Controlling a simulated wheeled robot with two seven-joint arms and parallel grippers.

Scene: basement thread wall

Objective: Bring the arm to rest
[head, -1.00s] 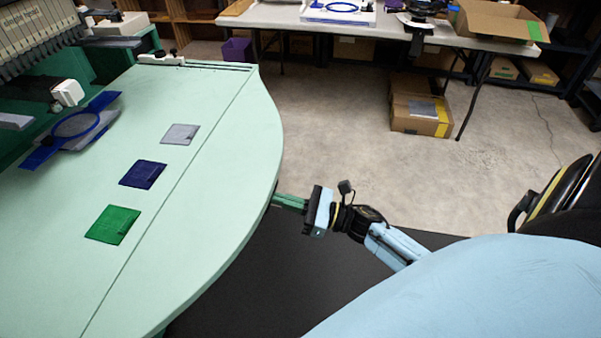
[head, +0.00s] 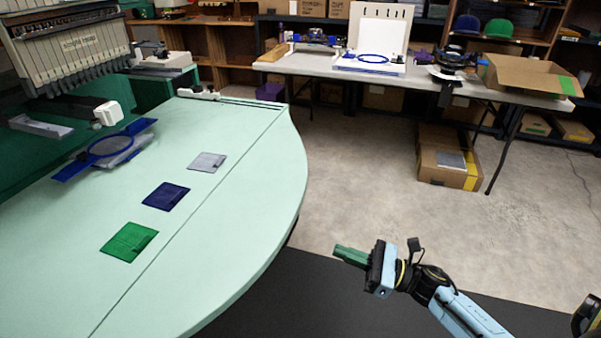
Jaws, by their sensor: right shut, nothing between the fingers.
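My right gripper (head: 352,256) comes in from the lower right, with green fingers, a dark and light-blue body and a light-blue arm. Its fingers are shut with nothing between them. It hangs beside the pale green table (head: 230,240), to the right of its curved edge and apart from it. My left gripper is not in view.
Green (head: 129,241), navy (head: 166,196) and grey (head: 207,162) patches lie on the table. An embroidery machine (head: 65,50) with a blue hoop (head: 110,147) stands at left. A cardboard box (head: 447,160) sits on the floor by a white table (head: 420,78). Open floor lies between.

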